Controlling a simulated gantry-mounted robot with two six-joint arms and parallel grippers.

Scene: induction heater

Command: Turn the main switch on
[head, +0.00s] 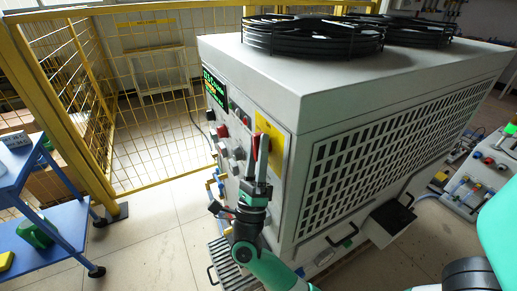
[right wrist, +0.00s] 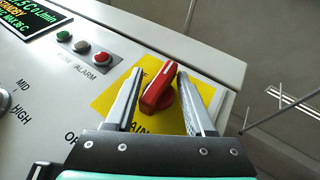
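The main switch (right wrist: 157,92) is a red rotary handle on a yellow plate (right wrist: 118,92) with partly hidden lettering. In the right wrist view the handle leans to the upper right. My right gripper (right wrist: 160,78) is open, with one finger on each side of the handle. I cannot tell whether either finger touches it. In the head view my right gripper (head: 258,160) is at the front panel, in front of the yellow plate (head: 268,138). My left gripper is not in view.
The panel has a green display (right wrist: 35,15), small indicator buttons (right wrist: 82,46) and a selector knob (right wrist: 3,102) beside MID and HIGH labels. The white heater cabinet (head: 330,90) fills the middle. A yellow fence (head: 90,100) and blue cart (head: 40,200) stand left, with clear floor (head: 150,235) between.

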